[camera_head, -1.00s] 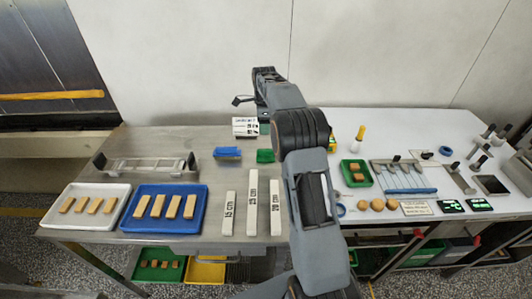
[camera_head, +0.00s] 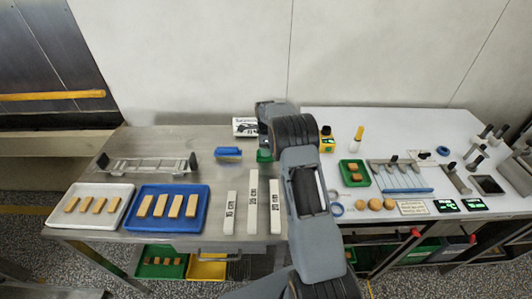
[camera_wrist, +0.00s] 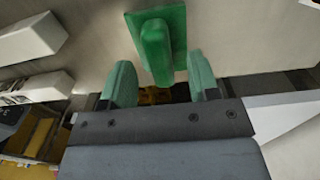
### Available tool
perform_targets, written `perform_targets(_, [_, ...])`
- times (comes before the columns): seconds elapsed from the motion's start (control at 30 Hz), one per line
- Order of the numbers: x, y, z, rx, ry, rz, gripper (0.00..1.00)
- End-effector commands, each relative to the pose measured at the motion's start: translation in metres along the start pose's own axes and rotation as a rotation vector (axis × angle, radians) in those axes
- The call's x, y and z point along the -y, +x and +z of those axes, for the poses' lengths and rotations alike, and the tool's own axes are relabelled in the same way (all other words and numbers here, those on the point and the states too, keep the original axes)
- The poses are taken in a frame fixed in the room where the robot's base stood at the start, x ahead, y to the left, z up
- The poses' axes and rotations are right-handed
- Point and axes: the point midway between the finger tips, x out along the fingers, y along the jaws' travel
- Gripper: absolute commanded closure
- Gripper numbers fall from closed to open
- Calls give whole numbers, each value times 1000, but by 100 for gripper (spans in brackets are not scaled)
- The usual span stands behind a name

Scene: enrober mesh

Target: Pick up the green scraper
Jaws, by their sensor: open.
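The green scraper (camera_head: 264,155) lies on the steel table near its right end, partly hidden behind my arm in the head view. In the wrist view the scraper (camera_wrist: 157,45) is close ahead, with a raised green grip on a flat green plate. My gripper (camera_wrist: 162,80) is open, with its two green-tipped fingers apart. The lower end of the scraper's raised part shows between and just beyond the fingertips. I cannot tell whether a finger touches it. In the head view my arm hides the fingers.
A blue scraper-like block (camera_head: 228,152) lies to the left. A white label card (camera_head: 245,127) stands behind. White length bars (camera_head: 252,205) lie in front. A blue tray (camera_head: 130,222) and a white tray (camera_head: 66,222) hold bars at the left. The white table (camera_head: 400,140) adjoins at the right.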

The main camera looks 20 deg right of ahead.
Motion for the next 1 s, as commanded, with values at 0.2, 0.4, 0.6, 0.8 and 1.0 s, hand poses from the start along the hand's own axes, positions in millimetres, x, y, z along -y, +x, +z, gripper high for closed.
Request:
perform_targets(0.2, [0,19,0,0,0,1,45])
perform_targets(0.4, [0,21,0,0,-1,-1,45])
perform_targets(0.6, [0,21,0,0,-1,-1,56])
perform_targets(0.8, [0,21,0,0,-1,-1,75])
perform_targets(1.0, [0,21,0,0,-1,-1,94])
